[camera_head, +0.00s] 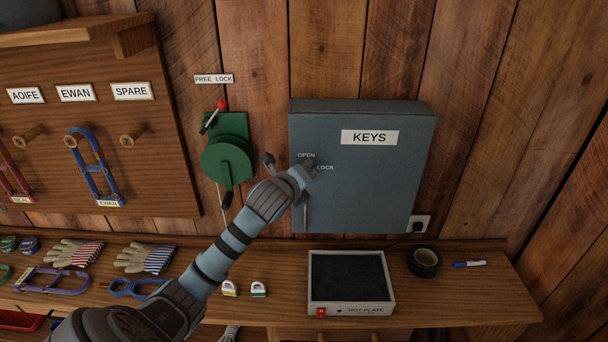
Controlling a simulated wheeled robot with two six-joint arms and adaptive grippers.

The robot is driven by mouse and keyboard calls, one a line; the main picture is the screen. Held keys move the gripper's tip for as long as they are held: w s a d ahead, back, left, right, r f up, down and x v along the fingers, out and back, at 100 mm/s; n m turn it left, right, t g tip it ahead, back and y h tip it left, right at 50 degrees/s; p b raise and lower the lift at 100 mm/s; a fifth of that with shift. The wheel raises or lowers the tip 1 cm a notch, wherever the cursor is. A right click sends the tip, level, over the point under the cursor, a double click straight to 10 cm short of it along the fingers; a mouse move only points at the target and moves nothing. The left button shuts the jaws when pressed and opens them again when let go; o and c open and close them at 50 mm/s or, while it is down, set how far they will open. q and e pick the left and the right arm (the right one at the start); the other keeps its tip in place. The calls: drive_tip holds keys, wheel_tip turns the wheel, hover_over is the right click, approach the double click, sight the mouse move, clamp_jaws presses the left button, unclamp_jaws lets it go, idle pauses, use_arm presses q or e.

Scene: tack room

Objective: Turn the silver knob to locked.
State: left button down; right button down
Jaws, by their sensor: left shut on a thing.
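The grey-blue key cabinet (375,190) hangs on the plank wall, with a KEYS label and the small words OPEN and LOCK on its door. My left gripper (309,167) reaches up from the lower left to the door's left side, just by these words. It is shut on the silver knob there. The gripper covers the knob almost wholly, so I cannot tell which word it points to. A slim upright silver handle seems to show just below the gripper. My right gripper is not in view.
A green winch-like device (227,160) with a red-tipped lever is left of the cabinet. A hot plate (349,282), black tape roll (424,262) and blue marker (469,264) are on the bench below. Gloves (145,258) and a peg board (170,170) are at left.

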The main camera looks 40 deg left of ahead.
use_arm(q)
drive_tip(key=c, duration=1.2)
unclamp_jaws()
drive_tip(key=shift+c, duration=0.2)
drive_tip(key=v, duration=1.2)
drive_tip(key=shift+a+f, duration=0.1)
drive_tip(key=shift+a, duration=0.05)
